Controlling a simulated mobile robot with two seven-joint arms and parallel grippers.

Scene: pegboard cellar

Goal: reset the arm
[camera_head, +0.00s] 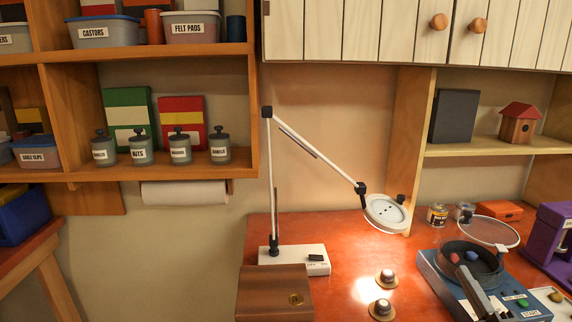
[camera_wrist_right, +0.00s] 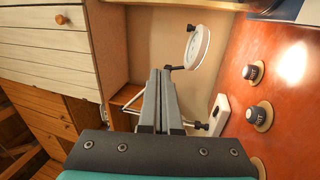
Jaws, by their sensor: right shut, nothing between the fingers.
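My right gripper (camera_head: 463,270) comes in from the bottom right of the head view, in front of the blue machine. Its fingers are shut and empty; they also show in the middle of the right wrist view (camera_wrist_right: 160,75). A white jointed lamp arm (camera_head: 315,155) rises from a white base (camera_head: 312,262) on the red bench and bends down to a round lamp head (camera_head: 386,213). The head also shows in the right wrist view (camera_wrist_right: 199,42), beyond the fingertips. My left gripper is in neither view.
A blue machine (camera_head: 432,272) with a round bowl and raised clear lid (camera_head: 489,231) stands at the right. Two knobs (camera_head: 387,278) (camera_head: 381,308) and a brown box (camera_head: 274,293) are on the bench (camera_head: 345,272). Shelves (camera_head: 155,172) and a white cupboard (camera_head: 350,30) bound the space.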

